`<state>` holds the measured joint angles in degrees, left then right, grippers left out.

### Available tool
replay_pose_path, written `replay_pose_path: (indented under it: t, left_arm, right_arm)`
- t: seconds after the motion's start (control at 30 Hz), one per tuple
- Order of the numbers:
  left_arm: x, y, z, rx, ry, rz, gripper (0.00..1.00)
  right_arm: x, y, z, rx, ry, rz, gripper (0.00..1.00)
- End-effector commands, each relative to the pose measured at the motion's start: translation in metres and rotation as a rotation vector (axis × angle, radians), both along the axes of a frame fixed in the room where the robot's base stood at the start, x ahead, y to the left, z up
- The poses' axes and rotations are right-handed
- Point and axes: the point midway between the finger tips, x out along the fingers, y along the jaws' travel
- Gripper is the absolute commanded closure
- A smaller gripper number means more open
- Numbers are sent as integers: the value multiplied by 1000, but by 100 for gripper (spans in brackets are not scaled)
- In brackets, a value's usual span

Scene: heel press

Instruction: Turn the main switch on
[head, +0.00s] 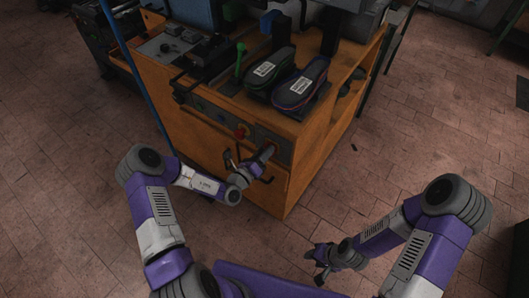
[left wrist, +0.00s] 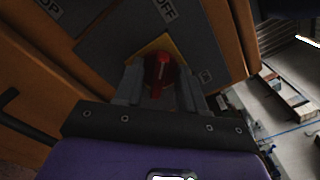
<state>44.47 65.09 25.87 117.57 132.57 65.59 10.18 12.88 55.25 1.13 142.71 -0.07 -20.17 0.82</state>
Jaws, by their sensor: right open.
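The main switch is a red knob (left wrist: 160,68) on a yellow plate (left wrist: 168,44), seen in the left wrist view, with an OFF label above it. A pale mark runs along its handle. My left gripper (left wrist: 160,88) has one finger on each side of the knob; I cannot tell if they touch it. In the head view, my left gripper (head: 264,156) is at the front panel (head: 210,108) of the orange machine and hides the switch. My right gripper (head: 318,258) is open and empty, low above the floor, away from the machine.
A red button (head: 242,131) sits on the panel just left of my left gripper. Two dark shoes (head: 286,82) stand on the orange machine (head: 290,140), beside a green-knobbed lever (head: 240,60). Handles stick out below the panel.

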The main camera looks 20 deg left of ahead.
Motion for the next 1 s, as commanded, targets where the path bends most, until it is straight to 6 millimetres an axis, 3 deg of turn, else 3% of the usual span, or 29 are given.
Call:
replay_pose_path:
  t: [0.03,0.27,0.67,1.0]
  left_arm:
    - [0,0,0,0,0,0,65]
    - [0,0,0,0,1,-1,100]
    - [-1,-1,2,34,-12,-2,100]
    - [-1,-2,5,238,-84,-2,100]
  right_arm:
    - [0,0,0,0,0,0,57]
    - [0,0,0,0,0,0,57]
    - [0,0,7,0,0,0,57]
    - [0,0,38,0,0,0,57]
